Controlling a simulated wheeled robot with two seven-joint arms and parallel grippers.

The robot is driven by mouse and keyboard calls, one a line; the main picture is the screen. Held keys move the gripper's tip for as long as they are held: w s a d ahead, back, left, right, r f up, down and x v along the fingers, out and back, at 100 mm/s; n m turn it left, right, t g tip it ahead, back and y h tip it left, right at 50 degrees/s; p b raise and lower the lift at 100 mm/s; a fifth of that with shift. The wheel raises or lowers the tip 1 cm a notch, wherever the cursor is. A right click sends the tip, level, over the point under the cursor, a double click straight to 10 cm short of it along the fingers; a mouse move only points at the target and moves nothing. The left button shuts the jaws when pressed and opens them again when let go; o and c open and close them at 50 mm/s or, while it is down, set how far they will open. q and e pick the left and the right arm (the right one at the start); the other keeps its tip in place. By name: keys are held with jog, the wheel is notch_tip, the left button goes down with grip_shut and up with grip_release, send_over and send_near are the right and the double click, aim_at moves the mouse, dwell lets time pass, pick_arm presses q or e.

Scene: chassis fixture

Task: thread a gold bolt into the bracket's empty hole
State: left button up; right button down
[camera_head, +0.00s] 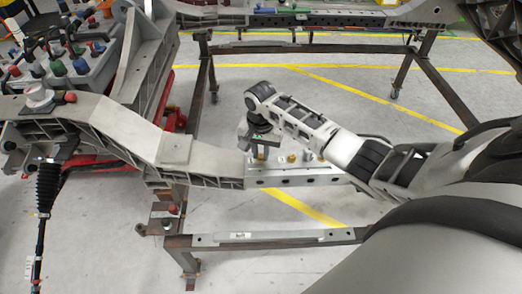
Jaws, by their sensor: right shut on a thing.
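The bracket (290,181) is a silver bar with holes along its front face, at the end of the grey chassis beam. A gold bolt (291,158) stands upright on its top, right of my gripper. Another gold-coloured bolt head (308,155) shows beside it, partly against my arm. My right gripper (259,153) points down over the left end of the bracket. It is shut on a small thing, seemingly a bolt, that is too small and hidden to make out. I cannot tell whether that thing touches the bracket. The empty hole is not discernible. My left gripper is not in view.
The grey chassis beam (120,125) runs in from the left. A steel frame rail (270,238) crosses in front. A grey box with coloured knobs (88,75) stands at the upper left. A rear rail (320,47) runs behind, with open floor between.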

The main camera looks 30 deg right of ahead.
jog(key=m, duration=0.6)
jog(key=shift+a+f+m, duration=0.15)
jog(key=shift+m, duration=0.25)
jog(key=m, duration=0.3)
jog(key=shift+m, duration=0.3)
jog(key=c, duration=1.3)
grip_release()
jog(key=shift+o, duration=0.2)
jog(key=shift+r, duration=1.2)
jog(key=shift+w, duration=0.1)
